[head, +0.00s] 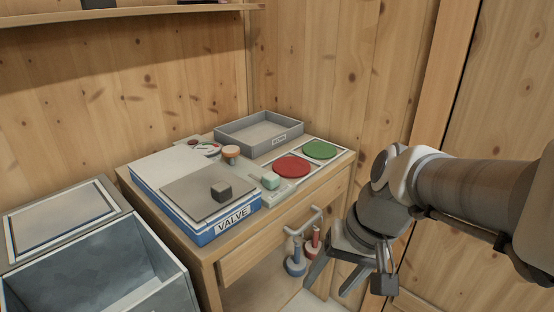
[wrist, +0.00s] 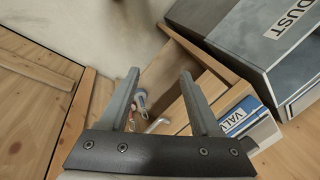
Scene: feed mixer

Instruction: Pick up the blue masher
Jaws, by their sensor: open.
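The blue masher (head: 296,263) stands upright below the drawer front in the head view, with a round blue base and a thin upright handle. A red masher (head: 312,246) stands just behind it to the right. My gripper (head: 326,289) is open and empty, to the right of the blue masher and apart from it. In the wrist view my gripper (wrist: 159,73) shows both fingers spread. A small blue-grey piece (wrist: 141,100), likely the blue masher, shows close to the left finger, partly hidden by it.
A wooden cabinet has a drawer with a metal handle (head: 303,222) above the mashers. On top are a blue VALVE box (head: 233,222), a grey tray (head: 300,127), a red disc (head: 291,167) and a green disc (head: 320,149). A grey bin (head: 165,298) stands at left.

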